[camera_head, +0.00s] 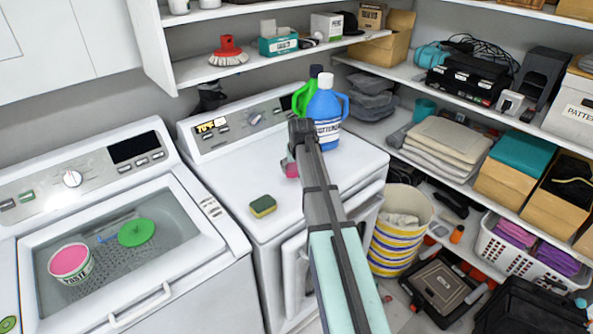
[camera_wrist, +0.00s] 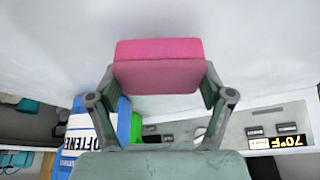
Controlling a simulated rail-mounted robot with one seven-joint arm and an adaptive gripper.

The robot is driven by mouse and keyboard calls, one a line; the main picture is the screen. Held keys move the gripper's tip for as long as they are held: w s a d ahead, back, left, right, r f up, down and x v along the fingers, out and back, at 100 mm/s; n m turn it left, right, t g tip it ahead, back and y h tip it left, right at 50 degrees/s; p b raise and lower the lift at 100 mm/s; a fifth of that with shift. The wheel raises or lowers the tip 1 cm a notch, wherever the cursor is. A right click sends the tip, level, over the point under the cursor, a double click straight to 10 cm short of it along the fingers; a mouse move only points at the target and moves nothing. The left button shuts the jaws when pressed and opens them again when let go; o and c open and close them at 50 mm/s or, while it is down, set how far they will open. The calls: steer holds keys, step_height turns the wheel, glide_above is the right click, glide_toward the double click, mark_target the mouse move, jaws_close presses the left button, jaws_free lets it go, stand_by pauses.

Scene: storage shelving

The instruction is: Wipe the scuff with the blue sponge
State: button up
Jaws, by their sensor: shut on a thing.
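My gripper (camera_head: 292,158) is shut on a pink sponge (camera_head: 291,170), over the white top of the right machine. In the wrist view the pink sponge (camera_wrist: 160,66) sits squarely between the two fingers of my gripper (camera_wrist: 160,88). Whether it touches the surface I cannot tell. A yellow and green sponge (camera_head: 263,206) lies on the machine top (camera_head: 232,182), left of my arm. No blue sponge and no clear scuff show in either view; my arm hides part of the top.
A blue softener bottle (camera_head: 327,108) and a green bottle (camera_head: 302,97) stand at the back of the machine top, close to my gripper. The left machine (camera_head: 190,262) holds a pink-topped tub (camera_head: 70,262) and a green disc (camera_head: 136,232). A striped basket (camera_head: 402,240) stands right.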

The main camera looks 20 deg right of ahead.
steer(key=shift+r+p, duration=1.05)
steer(key=shift+r, duration=1.3)
